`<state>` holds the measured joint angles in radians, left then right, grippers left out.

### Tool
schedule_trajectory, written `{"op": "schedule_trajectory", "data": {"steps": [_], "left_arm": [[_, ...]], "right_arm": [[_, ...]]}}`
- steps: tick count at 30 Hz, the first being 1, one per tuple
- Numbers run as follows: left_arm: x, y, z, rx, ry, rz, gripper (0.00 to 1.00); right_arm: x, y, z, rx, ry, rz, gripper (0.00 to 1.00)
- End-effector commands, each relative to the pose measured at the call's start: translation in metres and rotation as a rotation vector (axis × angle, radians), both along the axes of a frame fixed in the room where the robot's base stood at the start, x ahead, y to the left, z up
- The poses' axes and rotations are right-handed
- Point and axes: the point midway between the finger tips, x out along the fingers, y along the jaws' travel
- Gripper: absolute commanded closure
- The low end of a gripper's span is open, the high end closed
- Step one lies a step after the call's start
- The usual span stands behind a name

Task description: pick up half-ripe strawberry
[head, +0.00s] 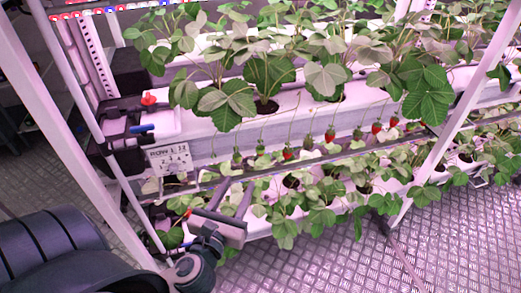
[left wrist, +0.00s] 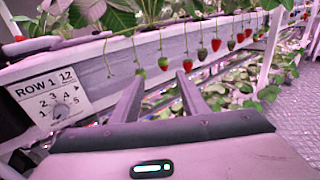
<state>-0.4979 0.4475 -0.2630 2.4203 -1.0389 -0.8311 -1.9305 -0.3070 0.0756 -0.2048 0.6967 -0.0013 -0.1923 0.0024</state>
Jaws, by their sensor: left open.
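Several strawberries hang on thin stems in a row in front of the white planter. A green one (head: 237,156) hangs leftmost, and a second greenish one (head: 260,148) hangs beside it. Then come a red one (head: 287,153), a dull dark one (head: 308,142) and a red one (head: 330,135). The dull one shows mixed greenish-brown in the left wrist view (left wrist: 202,53); exact ripeness is hard to tell. My left gripper (head: 236,184) is open and empty, below the leftmost berries. In the left wrist view its fingertips (left wrist: 158,78) straddle the second berry's line, apart from it.
A ROW 1 sign (head: 171,160) stands left of the berries. A dark rail (head: 205,182) runs below the berries, with a lower leafy planter (head: 262,226) beneath. A white rack post (head: 440,140) stands at right. Metal floor (head: 455,240) is clear at right.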

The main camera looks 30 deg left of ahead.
Motion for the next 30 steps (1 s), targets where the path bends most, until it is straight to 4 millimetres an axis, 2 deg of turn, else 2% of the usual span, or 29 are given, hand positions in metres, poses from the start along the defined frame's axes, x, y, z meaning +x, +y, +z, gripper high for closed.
{"op": "schedule_trajectory", "data": {"steps": [8,13,17,21,23,26,30], "left_arm": [[0.002,0.000,-0.001,-0.002,0.000,0.000,0.59],[0.014,0.004,0.000,-0.003,0.000,0.000,0.59],[0.032,0.009,0.000,-0.002,-0.001,0.000,0.59],[0.056,0.016,-0.001,-0.002,-0.001,0.001,0.59],[0.067,0.019,-0.001,-0.003,0.000,0.000,0.59],[0.084,0.023,-0.002,-0.003,-0.001,0.000,0.59],[0.104,0.029,-0.005,-0.003,0.001,0.000,0.59]], "right_arm": [[0.003,0.001,0.002,0.002,-0.008,0.000,0.61],[0.000,0.000,0.005,0.000,0.002,0.000,0.61],[-0.017,-0.005,0.006,-0.010,0.040,0.000,0.61],[-0.047,-0.016,0.007,-0.029,0.104,-0.004,0.61],[-0.055,-0.019,0.009,-0.034,0.118,-0.005,0.61],[-0.055,-0.023,0.014,-0.037,0.118,-0.005,0.61],[-0.045,-0.023,0.019,-0.035,0.101,-0.005,0.61]]}}
